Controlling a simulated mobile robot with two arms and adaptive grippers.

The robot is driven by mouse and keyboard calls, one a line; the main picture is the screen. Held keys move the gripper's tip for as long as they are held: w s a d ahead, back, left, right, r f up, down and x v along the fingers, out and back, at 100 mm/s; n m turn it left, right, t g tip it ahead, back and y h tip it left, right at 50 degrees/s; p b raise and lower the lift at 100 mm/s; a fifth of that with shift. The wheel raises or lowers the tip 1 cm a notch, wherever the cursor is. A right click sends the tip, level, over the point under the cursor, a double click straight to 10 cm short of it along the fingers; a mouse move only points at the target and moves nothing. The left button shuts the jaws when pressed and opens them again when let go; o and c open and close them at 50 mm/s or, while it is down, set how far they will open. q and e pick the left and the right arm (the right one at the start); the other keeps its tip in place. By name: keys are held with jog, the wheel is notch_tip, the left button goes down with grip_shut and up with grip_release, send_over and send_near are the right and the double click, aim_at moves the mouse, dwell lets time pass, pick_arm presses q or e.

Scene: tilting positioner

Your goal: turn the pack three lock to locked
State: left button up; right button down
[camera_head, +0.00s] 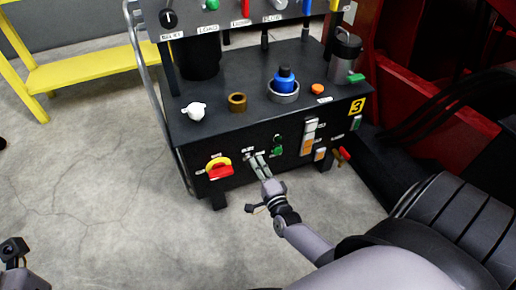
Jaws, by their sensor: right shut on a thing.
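The pack is a black box (221,134) with a yellow "3" plate (357,106) at the right end of its front panel. My right gripper (257,162) reaches in from the lower right to this front panel. It is shut on a small control there, which I take to be the pack three lock. The fingers hide the control, so its turned position cannot be read. It sits between the red rotary switch and a small green control (278,150). A dark part of my left arm (13,252) shows at the lower left edge; its finger opening cannot be made out.
The red rotary switch on yellow (219,168) is left of my right gripper. White and orange switches (309,136) and a red-handled valve (342,155) are right. A white knob, brass ring and blue button (285,79) stand on top. A yellow bench (85,69) is behind left.

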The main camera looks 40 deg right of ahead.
jog(key=shift+d, duration=0.1)
jog(key=c, duration=1.7)
grip_release()
jog(key=shift+o, duration=0.2)
jog(key=v, duration=1.2)
